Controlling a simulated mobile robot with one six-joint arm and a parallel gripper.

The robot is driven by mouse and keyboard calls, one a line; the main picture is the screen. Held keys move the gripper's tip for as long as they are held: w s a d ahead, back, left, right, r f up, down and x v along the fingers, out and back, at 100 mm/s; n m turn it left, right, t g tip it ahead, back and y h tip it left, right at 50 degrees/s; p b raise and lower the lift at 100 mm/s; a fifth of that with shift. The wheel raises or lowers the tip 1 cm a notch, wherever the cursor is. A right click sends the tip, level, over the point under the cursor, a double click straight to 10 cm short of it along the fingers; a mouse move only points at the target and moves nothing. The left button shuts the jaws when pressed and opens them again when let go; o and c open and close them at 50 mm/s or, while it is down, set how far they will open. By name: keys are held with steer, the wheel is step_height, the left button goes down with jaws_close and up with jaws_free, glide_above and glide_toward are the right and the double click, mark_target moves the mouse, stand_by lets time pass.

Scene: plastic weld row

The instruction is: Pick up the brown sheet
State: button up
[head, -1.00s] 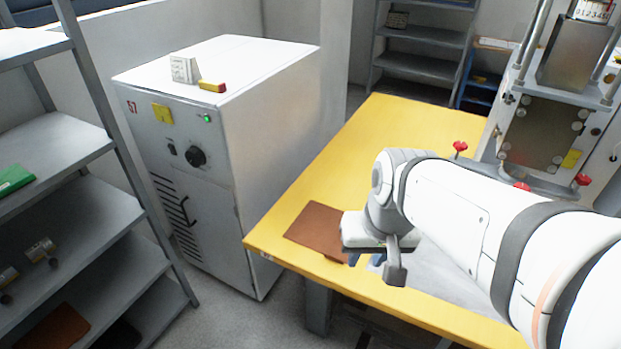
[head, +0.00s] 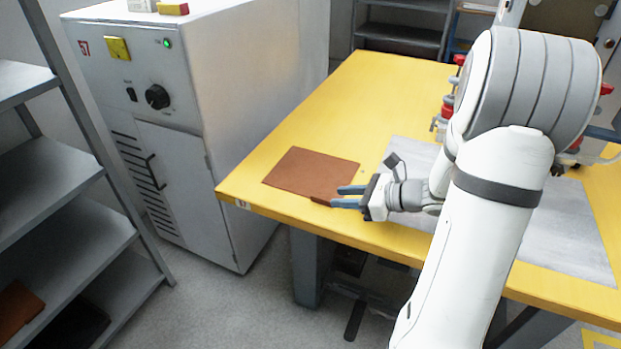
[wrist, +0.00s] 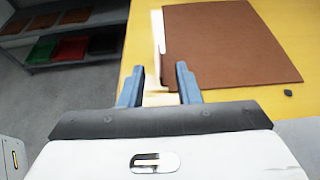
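The brown sheet (head: 310,170) lies flat on the yellow table (head: 300,128), near its left front corner. In the wrist view, the sheet (wrist: 232,45) fills the upper right, ahead of the fingers. My gripper (head: 342,197) is at the sheet's near right corner, with its blue fingers pointing left. In the wrist view, my gripper (wrist: 160,70) has its fingers apart with a gap between them. The sheet's edge is close to the right fingertip; I cannot tell whether they touch. A small brown piece shows by the fingertips in the head view.
A grey plate (head: 560,232) lies on the table to the right, partly behind my arm. A white cabinet (head: 232,90) stands left of the table. Grey shelves (head: 62,185) are at far left. A small dark object (wrist: 288,93) lies beside the sheet.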

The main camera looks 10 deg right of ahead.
mark_target(328, 199)
steer(key=x, duration=0.2)
steer(key=b+x, duration=0.1)
steer(key=x, duration=0.1)
steer(key=shift+w+a+f, duration=0.15)
steer(key=shift+a+f, duration=0.1)
steer(key=shift+f, duration=0.15)
steer(key=shift+w+a+f, duration=0.15)
steer(key=shift+w+a, duration=0.2)
steer(key=shift+a, duration=0.1)
steer(key=shift+c, duration=0.3)
jaws_close()
